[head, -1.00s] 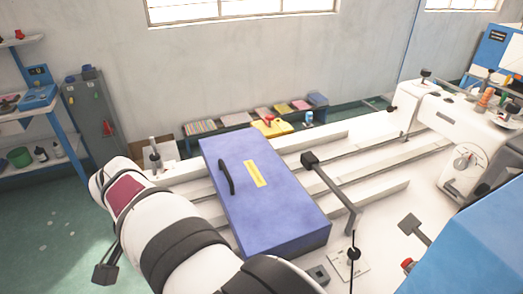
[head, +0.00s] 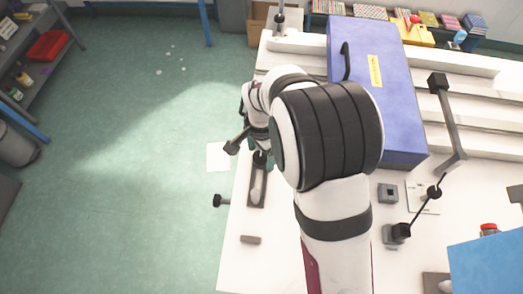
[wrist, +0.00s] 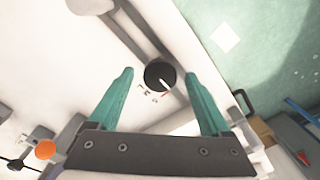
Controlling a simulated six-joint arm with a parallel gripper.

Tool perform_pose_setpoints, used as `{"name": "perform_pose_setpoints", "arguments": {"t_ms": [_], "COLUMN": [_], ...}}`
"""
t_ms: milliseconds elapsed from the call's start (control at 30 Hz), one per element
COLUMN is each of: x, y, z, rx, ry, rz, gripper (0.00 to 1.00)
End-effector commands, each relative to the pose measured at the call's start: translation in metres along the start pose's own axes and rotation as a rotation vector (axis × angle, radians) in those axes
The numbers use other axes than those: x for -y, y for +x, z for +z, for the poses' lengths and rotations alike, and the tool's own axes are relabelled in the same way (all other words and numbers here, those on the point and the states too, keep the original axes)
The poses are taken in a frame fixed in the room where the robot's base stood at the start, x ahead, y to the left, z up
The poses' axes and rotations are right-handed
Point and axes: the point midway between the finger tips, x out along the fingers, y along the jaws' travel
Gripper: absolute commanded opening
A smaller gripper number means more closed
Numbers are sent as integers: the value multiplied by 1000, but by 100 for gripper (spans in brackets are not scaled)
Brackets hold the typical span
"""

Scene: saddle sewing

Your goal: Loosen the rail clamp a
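What I take to be rail clamp a is a round black knob (wrist: 160,76) with a white pointer line, at the end of a dark grey slotted rail (wrist: 128,28). Small red and dark marks lie beside it. In the head view the knob (head: 260,159) stands at the far end of the dark rail (head: 257,190) near the table's left edge. My gripper (wrist: 157,75) is open, with one teal finger on each side of the knob and visible gaps between. I cannot tell its height over the knob. My arm mostly hides the gripper in the head view.
A blue box (head: 403,110) lies on the white table (head: 285,235) behind my arm. A jointed black lever (head: 447,110) stands right of it. Green floor (head: 120,200) is open to the left.

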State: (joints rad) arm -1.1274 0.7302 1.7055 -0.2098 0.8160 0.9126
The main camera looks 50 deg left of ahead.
Motion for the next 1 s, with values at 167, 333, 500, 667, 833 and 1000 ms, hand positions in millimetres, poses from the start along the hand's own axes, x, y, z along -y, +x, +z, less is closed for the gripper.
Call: {"name": "perform_pose_setpoints", "arguments": {"t_ms": [167, 333, 500, 667, 833, 1000], "x": [0, 0, 0, 0, 0, 0], "y": [0, 0, 0, -1, -1, -1], "z": [0, 0, 0, 0, 0, 0], "rx": [0, 0, 0, 0, 0, 1], "ry": [0, 0, -1, -14, -75, -194], "rz": [0, 0, 0, 0, 0, 0], "gripper": [51, 21, 0, 0, 0, 0]}}
